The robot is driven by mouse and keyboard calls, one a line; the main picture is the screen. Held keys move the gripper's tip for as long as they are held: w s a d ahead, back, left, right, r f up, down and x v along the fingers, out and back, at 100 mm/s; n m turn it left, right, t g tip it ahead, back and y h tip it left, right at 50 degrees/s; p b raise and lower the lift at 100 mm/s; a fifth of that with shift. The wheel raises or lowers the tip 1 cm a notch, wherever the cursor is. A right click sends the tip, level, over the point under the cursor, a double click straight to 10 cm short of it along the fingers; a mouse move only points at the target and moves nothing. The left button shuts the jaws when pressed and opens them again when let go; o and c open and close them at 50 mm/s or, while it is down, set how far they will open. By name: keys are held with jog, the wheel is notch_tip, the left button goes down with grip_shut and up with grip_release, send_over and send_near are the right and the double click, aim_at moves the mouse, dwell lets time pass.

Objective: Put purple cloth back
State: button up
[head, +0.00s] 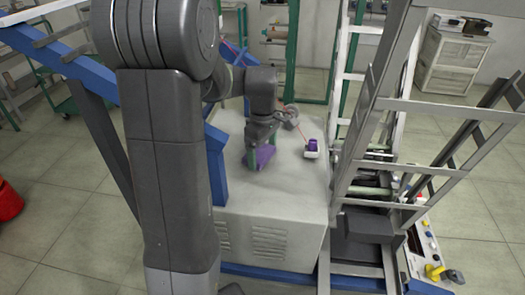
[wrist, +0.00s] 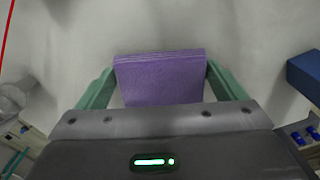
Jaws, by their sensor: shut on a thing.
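The purple cloth (wrist: 160,80) is a folded, layered block between the two green fingers of my gripper (wrist: 158,85) in the wrist view. My gripper is shut on it, with a finger at its left and right sides. In the head view the purple cloth (head: 264,156) shows below my gripper (head: 257,156), over the top of the pale grey cabinet (head: 290,180). I cannot tell whether the cloth touches the cabinet top.
A small white holder with a purple item (head: 312,147) stands on the cabinet top to the right. A metal ladder-like frame (head: 410,150) rises right of the cabinet. A blue beam (head: 215,165) borders it at left. A red bin (head: 8,200) stands far left.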

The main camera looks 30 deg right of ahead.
aim_at(263, 153)
jog(key=shift+f, duration=0.2)
jog(key=shift+f, duration=0.2)
jog(key=o, duration=0.7)
notch_tip(263, 153, up, 12)
jog(key=shift+r, duration=0.2)
